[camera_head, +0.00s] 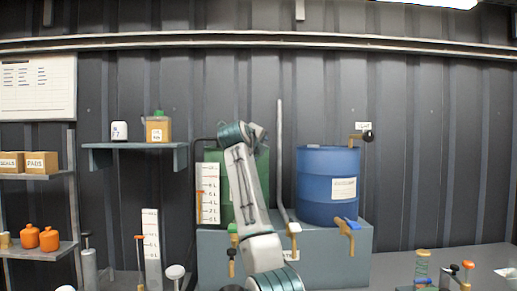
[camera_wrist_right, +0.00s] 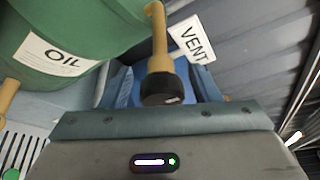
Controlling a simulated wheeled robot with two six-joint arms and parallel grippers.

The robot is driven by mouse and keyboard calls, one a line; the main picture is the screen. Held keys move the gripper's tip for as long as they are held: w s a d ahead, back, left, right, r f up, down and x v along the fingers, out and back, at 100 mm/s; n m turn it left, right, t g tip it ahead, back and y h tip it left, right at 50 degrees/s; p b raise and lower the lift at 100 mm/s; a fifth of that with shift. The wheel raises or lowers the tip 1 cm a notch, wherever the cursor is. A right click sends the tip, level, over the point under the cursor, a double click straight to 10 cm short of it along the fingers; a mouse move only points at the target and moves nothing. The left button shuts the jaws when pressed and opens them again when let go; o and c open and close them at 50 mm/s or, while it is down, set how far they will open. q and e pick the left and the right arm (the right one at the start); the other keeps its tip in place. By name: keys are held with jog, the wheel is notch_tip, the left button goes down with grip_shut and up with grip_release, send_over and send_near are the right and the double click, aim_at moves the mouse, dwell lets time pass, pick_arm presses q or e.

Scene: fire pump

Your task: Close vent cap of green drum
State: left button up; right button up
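The green drum (camera_head: 211,157) stands on the grey bench, partly hidden behind my right arm. In the right wrist view the drum (camera_wrist_right: 90,22) carries an OIL label. A brass vent pipe (camera_wrist_right: 158,38) sticks out beside it and ends in a black cap (camera_wrist_right: 162,90), next to a VENT tag (camera_wrist_right: 192,40). My right gripper (camera_wrist_right: 161,76) has its fingers apart, one on each side of the cap; I cannot tell whether they touch it. In the head view my right wrist is raised in front of the drum and the cap is hidden. My left gripper is not in view.
A blue drum (camera_head: 320,190) with its own black vent cap (camera_head: 368,136) stands to the right on the grey bench (camera_head: 345,262). A vertical grey pipe (camera_head: 280,150) rises between the drums. A wall shelf (camera_head: 135,146) holds containers at the left.

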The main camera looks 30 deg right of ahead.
jog(key=shift+s+a, duration=0.15)
jog(key=shift+a, duration=0.05)
jog(key=shift+b+v, duration=0.5)
jog(key=shift+v, duration=0.45)
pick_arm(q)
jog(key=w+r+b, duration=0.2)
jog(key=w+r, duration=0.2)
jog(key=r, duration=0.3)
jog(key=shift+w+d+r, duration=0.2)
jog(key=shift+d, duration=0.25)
pick_arm(e)
jog(key=v, duration=0.8)
jog(key=shift+s+a, duration=0.15)
jog(key=shift+r, duration=0.2)
